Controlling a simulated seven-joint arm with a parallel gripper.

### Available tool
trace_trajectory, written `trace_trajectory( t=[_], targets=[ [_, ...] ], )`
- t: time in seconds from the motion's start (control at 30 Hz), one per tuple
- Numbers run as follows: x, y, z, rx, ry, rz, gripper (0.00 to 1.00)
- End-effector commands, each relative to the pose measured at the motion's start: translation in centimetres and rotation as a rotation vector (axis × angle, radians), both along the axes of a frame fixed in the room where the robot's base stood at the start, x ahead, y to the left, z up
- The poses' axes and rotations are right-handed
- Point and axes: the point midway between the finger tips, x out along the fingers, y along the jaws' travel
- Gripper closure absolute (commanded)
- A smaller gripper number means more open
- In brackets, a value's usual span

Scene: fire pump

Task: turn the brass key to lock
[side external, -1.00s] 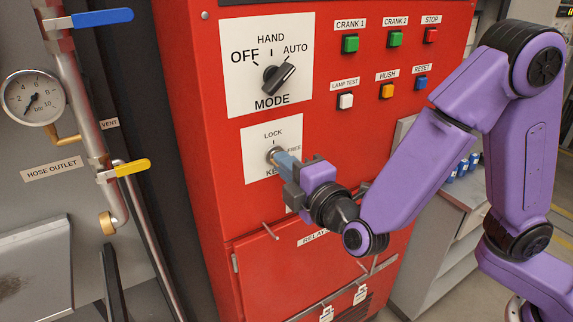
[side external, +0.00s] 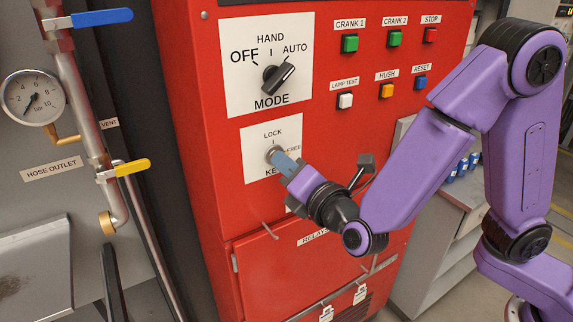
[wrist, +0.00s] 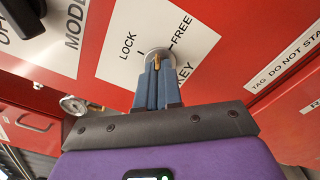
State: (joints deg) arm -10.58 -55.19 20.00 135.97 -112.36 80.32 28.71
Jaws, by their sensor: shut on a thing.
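The key switch (side external: 271,154) sits on a white plate (side external: 256,170) marked LOCK, FREE and KEY on the red cabinet. It also shows in the wrist view (wrist: 161,54). A small bit of the brass key (wrist: 156,62) shows between the blue fingertips at the switch; the rest is hidden by the fingers. My gripper (side external: 284,161) is shut on the key, right in front of the switch face; its fingers also fill the middle of the wrist view (wrist: 157,82). I cannot tell exactly which mark the key points to.
The mode knob (side external: 278,77) is just above the key plate. Several push buttons, such as the white lamp test button (side external: 345,101), are up and right. A yellow-handled valve (side external: 128,168) and hose pipework stand left. A hinged lower door (side external: 300,262) is below.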

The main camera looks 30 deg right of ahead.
Motion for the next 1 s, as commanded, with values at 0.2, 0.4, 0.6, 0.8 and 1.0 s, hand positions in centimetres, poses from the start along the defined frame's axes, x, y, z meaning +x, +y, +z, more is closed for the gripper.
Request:
trace_trajectory(
  t=[0.2, 0.4, 0.6, 0.8, 1.0],
  targets=[
    [0.2, -0.1, 0.1, -0.201, -0.002, -0.004, 1.0],
    [0.21, -0.09, 0.13, -0.391, -0.003, -0.004, 1.0],
    [0.23, -0.1, 0.15, -0.571, -0.003, -0.005, 1.0],
    [0.22, -0.07, 0.16, -0.721, -0.003, -0.005, 1.0],
    [0.24, -0.1, 0.18, -0.824, -0.003, -0.005, 1.0]
  ],
)
